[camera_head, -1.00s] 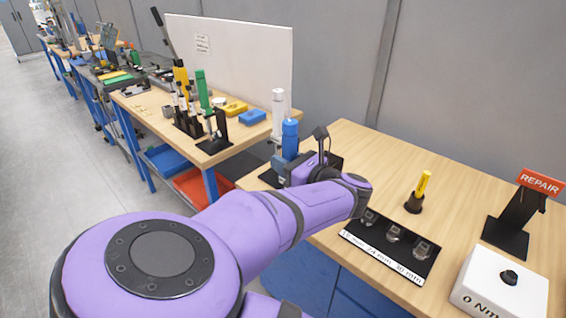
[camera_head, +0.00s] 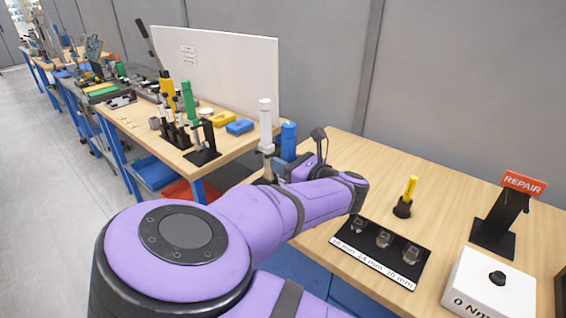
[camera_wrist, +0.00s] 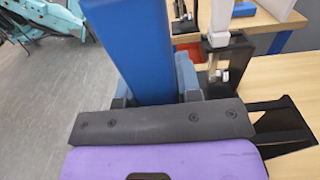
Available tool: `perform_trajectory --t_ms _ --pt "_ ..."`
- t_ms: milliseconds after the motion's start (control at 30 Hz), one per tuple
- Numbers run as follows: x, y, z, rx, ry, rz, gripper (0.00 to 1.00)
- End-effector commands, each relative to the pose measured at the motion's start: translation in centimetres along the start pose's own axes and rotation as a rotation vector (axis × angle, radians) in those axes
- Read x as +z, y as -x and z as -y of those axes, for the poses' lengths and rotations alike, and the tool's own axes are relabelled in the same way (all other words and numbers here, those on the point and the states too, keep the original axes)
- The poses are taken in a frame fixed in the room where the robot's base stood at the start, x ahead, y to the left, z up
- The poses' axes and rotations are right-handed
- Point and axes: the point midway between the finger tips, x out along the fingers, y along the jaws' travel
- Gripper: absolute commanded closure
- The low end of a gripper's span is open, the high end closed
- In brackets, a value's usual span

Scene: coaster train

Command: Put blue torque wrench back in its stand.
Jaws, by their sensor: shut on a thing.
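The blue torque wrench (camera_head: 288,142) is upright in my gripper, at the left end of the near table. Its blue handle (camera_wrist: 142,45) fills the upper middle of the wrist view, with my gripper's jaws (camera_wrist: 155,92) shut on it. The lower end of the wrench is hidden behind my gripper. A black stand base (camera_wrist: 285,122) lies on the table to the right of the wrench in the wrist view. I cannot tell whether it is the blue wrench's own stand. My arm hides this spot in the head view.
A white wrench (camera_head: 265,120) stands upright just left of the blue one. A yellow tool (camera_head: 409,190), a black socket tray (camera_head: 340,240), a REPAIR stand (camera_head: 495,225) and a white tester box (camera_head: 488,290) occupy the table's right. The table's back middle is clear.

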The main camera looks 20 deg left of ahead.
Motion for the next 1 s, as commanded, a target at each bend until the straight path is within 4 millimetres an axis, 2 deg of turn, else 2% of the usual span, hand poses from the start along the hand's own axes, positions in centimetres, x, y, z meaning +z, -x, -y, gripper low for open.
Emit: perform_trajectory --t_ms 1000 --pt "0.1 0.0 2.3 0.0 0.001 0.003 1.0"
